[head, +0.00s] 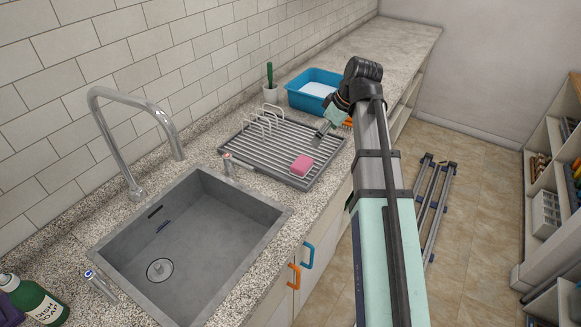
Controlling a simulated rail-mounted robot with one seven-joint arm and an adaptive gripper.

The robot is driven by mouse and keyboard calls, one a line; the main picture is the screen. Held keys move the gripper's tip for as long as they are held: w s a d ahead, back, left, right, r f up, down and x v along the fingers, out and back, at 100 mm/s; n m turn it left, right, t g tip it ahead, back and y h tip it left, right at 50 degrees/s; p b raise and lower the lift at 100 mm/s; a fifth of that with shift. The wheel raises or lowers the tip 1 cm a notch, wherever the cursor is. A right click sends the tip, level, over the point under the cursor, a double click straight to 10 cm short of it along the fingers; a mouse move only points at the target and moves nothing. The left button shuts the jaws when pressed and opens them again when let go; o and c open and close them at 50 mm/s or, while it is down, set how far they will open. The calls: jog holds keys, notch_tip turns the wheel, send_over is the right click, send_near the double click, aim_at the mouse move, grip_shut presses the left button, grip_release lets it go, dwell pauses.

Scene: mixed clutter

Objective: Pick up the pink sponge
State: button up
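The pink sponge (302,164) lies on the right front part of the grey dish rack (262,169), on the counter to the right of the sink. My gripper (319,138) is at the end of my arm, above the rack's right side, behind and a little to the right of the sponge. It appears apart from the sponge. The gripper is small in view, so I cannot tell whether its fingers are open or shut.
The sink (188,238) with its tall faucet (133,140) is left of the rack. A blue basin (300,98) and a pot with a green-handled brush (270,80) stand behind the rack. A green dish soap bottle (38,300) is at the lower left. The far counter is clear.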

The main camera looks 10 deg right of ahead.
jog(key=r, duration=0.1)
jog(key=p, duration=0.3)
send_near(302, 162)
jog(key=x, duration=0.5)
jog(key=shift+a, duration=0.1)
jog(key=shift+p+x, duration=1.35)
jog(key=shift+x, duration=1.35)
jog(key=shift+s, duration=0.1)
jog(key=c, duration=1)
